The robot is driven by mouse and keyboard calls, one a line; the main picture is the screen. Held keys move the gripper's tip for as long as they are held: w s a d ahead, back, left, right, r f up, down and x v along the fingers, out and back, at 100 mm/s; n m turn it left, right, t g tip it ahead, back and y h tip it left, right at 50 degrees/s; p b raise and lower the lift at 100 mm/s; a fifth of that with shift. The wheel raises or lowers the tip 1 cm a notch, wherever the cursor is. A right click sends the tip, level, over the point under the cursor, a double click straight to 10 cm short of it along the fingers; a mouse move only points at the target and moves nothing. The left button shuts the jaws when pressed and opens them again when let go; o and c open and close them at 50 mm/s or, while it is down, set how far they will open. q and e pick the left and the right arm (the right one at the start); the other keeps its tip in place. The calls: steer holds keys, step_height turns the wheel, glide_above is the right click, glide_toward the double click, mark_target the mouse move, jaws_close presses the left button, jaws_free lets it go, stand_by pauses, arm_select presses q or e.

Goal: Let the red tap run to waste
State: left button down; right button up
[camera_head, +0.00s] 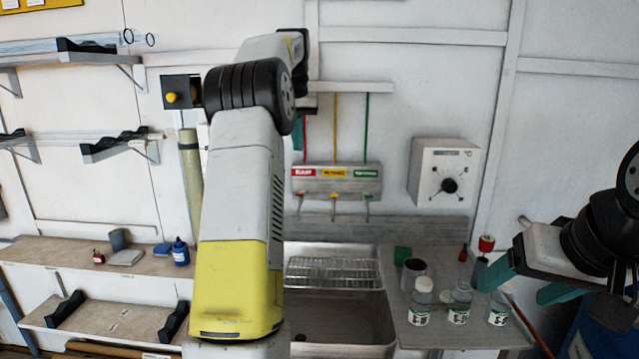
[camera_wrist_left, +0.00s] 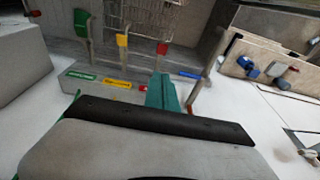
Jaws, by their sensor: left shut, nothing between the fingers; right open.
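The red tap (camera_head: 300,196) is the left one of three on the wall manifold, under a red label (camera_head: 304,171); its red handle (camera_wrist_left: 162,48) also shows in the left wrist view. The yellow tap (camera_head: 333,197) and green tap (camera_head: 368,198) stand to its right. No water stream is visible. The steel sink (camera_head: 337,318) lies below, partly hidden by my left arm. My left gripper (camera_head: 298,135) is above the red label, mostly hidden; its shut teal fingers (camera_wrist_left: 161,90) show near the red label and apart from the red handle. My right gripper (camera_head: 522,284) is open and empty above the right counter.
A wire rack (camera_head: 333,271) spans the sink's back. A dial box (camera_head: 444,172) hangs on the wall. Shelves are left.

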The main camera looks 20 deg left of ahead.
arm_select(q)
glide_above(300, 194)
step_height(300, 194, down, 11)
steer(key=shift+a, duration=0.15)
steer(key=shift+f, duration=0.7)
steer(key=shift+f, duration=0.1)
